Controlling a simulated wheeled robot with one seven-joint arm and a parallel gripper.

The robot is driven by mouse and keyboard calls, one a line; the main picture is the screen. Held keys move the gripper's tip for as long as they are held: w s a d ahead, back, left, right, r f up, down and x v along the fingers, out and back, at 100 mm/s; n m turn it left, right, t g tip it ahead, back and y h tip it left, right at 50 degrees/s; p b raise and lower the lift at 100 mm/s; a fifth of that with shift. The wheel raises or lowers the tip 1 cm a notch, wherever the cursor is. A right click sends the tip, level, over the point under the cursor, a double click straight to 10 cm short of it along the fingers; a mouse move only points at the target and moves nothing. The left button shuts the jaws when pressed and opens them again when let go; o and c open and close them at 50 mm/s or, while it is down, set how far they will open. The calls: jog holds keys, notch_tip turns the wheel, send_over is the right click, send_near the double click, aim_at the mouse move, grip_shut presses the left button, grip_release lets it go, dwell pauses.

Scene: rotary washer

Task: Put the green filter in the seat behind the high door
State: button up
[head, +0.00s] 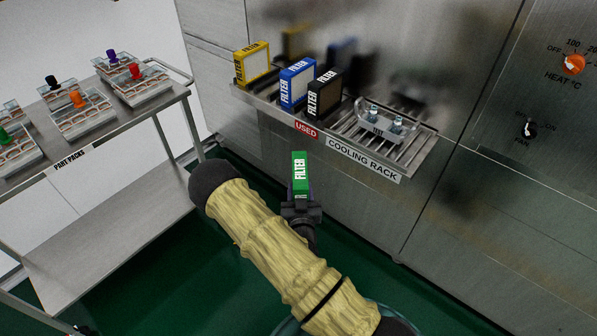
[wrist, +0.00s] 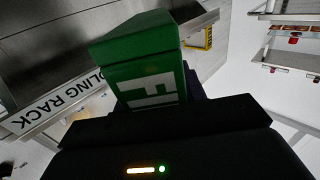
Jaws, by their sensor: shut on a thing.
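The green filter (head: 299,172) is a small block with a white FILTER label. My gripper (head: 301,198) is shut on its lower end and holds it upright in front of the rack on the machine's face. In the wrist view the green filter (wrist: 145,62) fills the middle, just beyond the dark gripper body (wrist: 165,110). The filter is in the air, apart from the rack. Neither the high door nor the seat behind it can be made out in these views.
A cooling rack (head: 408,160) juts from the steel machine, with yellow (head: 252,64), blue (head: 297,84) and black (head: 324,94) filters and a metal test piece (head: 388,121). A cart (head: 110,125) with part packs stands left. Heat (head: 573,64) and fan (head: 529,128) knobs are at right.

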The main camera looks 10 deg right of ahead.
aim_at(300, 186)
jog(key=r+y+p, duration=0.1)
jog(key=p, duration=0.1)
jog(key=s+r+n+y+p, duration=0.1)
jog(key=r+p, duration=0.1)
jog(key=p, duration=0.1)
jog(key=shift+a+r+n+y, duration=0.1)
jog(key=shift+r+n+y, duration=0.15)
jog(key=shift+n+y, duration=0.05)
jog(key=shift+s+a+r+n+y+p, duration=0.25)
jog(key=shift+r+n+y+p, duration=0.25)
jog(key=shift+p, duration=0.55)
jog(key=shift+d+f, duration=0.1)
jog(key=shift+f, duration=0.15)
jog(key=shift+w, duration=0.1)
jog(key=shift+f, duration=0.1)
